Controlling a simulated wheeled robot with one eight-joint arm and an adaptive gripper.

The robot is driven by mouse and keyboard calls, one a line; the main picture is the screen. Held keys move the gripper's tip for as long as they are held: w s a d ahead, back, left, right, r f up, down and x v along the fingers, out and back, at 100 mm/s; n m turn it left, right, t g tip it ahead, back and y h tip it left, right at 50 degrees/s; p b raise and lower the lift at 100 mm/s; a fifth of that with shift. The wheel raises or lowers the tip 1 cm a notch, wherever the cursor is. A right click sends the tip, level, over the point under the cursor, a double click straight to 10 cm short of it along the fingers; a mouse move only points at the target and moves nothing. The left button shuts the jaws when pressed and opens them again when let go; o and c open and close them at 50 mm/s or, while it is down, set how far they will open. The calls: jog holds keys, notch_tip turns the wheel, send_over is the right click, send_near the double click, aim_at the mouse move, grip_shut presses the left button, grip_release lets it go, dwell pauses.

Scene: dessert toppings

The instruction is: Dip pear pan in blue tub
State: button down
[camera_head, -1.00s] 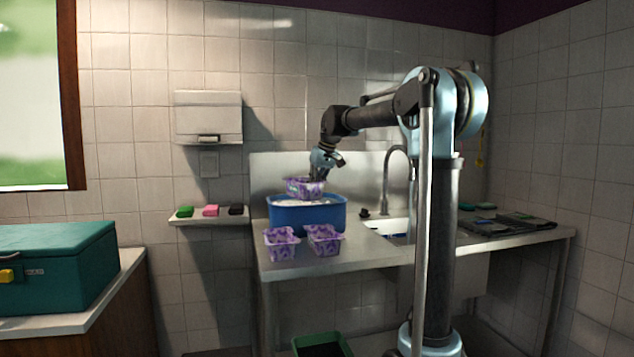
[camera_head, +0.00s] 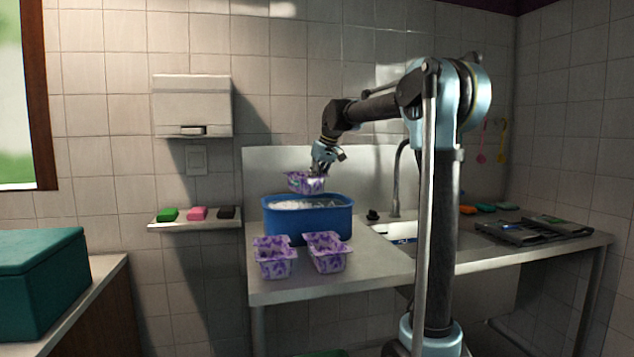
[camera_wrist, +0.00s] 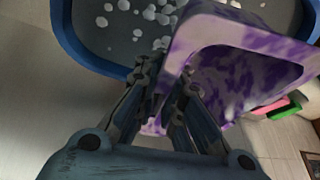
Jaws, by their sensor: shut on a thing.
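My gripper (camera_head: 318,172) is shut on the rim of a purple-and-white pan (camera_head: 303,184), over the blue tub (camera_head: 322,222) on the metal counter. In the wrist view my fingertips (camera_wrist: 165,72) are at the edge of the pan (camera_wrist: 205,35), which is tilted to that camera and looks empty. The tub's blue rim (camera_wrist: 68,38) and dark liquid with white foam blobs show beyond it. In the head view the pan's bottom is just above the tub's far rim. No pear mark can be made out.
Two similar purple pans, a left one (camera_head: 276,268) and a right one (camera_head: 329,261), stand on the counter in front of the tub. A sink with a tap (camera_head: 397,180) is to the right. A shelf (camera_head: 190,226) with sponges is at the left wall.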

jog(key=shift+d+f, duration=0.15)
jog(key=shift+f, duration=6.45)
notch_tip(320, 180, up, 14)
dwell(0.6)
